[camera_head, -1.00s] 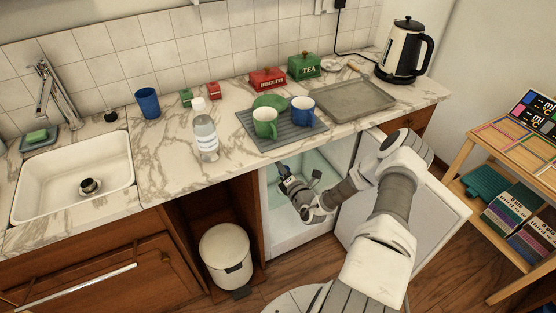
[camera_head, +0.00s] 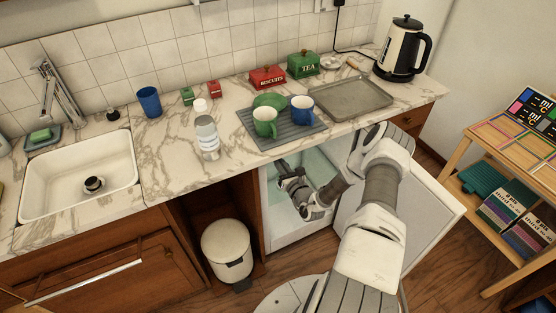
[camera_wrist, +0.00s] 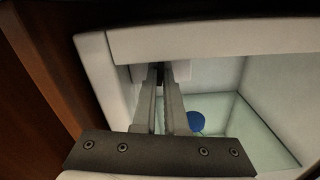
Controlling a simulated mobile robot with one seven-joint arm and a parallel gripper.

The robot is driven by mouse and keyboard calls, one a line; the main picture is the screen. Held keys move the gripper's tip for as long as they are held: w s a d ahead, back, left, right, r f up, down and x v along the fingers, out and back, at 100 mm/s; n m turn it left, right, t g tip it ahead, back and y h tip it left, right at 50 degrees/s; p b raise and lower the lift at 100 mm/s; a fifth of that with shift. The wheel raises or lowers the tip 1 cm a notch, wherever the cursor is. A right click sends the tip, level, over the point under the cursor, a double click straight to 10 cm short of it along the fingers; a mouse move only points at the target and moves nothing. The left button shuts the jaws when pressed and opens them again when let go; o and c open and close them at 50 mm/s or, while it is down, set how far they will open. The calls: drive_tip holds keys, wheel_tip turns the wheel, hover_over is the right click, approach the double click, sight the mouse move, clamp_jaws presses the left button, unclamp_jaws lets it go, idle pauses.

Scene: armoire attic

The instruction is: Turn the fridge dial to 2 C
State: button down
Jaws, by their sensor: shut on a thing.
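The small white fridge (camera_head: 269,222) stands under the counter with its door (camera_head: 425,215) swung open to the right. My arm reaches into it, and my gripper (camera_head: 281,164) is at the upper left of the inside. In the wrist view my gripper (camera_wrist: 159,75) has its two fingers close together at a small white housing (camera_wrist: 180,70) under the fridge's top edge. It is shut on a small dark part between the fingertips, which seems to be the dial. The fingers hide most of it, and no numbers or pointer can be read.
A blue round thing (camera_wrist: 196,121) lies lower inside the fridge. The fridge's side wall and top rim are close around my gripper. A pedal bin (camera_head: 227,250) stands left of the fridge. The counter above holds mugs, a bottle (camera_head: 207,135) and a tray (camera_head: 345,97).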

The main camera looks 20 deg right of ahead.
drive_tip(key=shift+n, duration=1)
drive_tip(key=c, duration=1.2)
unclamp_jaws()
drive_tip(key=shift+c, duration=0.2)
